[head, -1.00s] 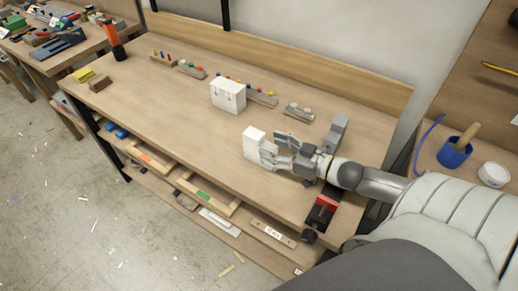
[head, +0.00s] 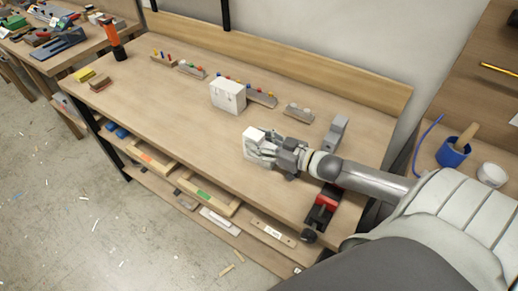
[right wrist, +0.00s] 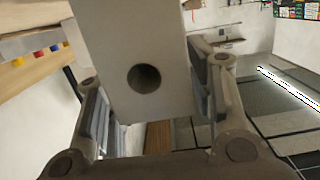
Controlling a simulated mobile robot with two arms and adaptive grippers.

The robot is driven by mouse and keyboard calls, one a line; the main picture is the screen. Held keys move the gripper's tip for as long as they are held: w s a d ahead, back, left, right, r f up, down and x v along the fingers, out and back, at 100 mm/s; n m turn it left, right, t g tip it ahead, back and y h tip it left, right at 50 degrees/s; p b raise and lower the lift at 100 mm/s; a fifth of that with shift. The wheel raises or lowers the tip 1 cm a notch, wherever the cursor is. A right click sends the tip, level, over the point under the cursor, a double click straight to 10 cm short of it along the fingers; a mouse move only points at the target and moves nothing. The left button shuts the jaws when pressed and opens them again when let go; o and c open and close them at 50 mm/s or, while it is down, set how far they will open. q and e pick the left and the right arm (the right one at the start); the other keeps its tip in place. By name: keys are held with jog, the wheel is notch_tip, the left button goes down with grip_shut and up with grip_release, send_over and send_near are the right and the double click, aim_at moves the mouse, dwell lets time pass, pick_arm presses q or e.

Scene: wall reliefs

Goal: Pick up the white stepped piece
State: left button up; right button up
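A white block with a dark round hole in its face (right wrist: 144,78) is between the fingers of my right gripper (right wrist: 150,100) in the right wrist view. In the head view this white piece (head: 251,143) is at the front middle of the workbench, partly hidden by the right gripper (head: 262,149). One finger lies along each side, close against the piece; whether both press on it I cannot tell. It shows no clear lift from the bench. A second white piece, box-like (head: 228,96), stands behind it, apart from the gripper. My left gripper is out of view.
Grey and wooden holders with coloured pegs (head: 262,97) line the back of the workbench (head: 165,105). A grey bracket (head: 336,132) stands right of the gripper. A red and black tool (head: 322,207) is at the right front edge, close to my arm. The left half is mostly clear.

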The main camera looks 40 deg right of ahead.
jog(key=c, duration=0.7)
jog(key=shift+c, duration=0.5)
jog(key=shift+r, duration=0.15)
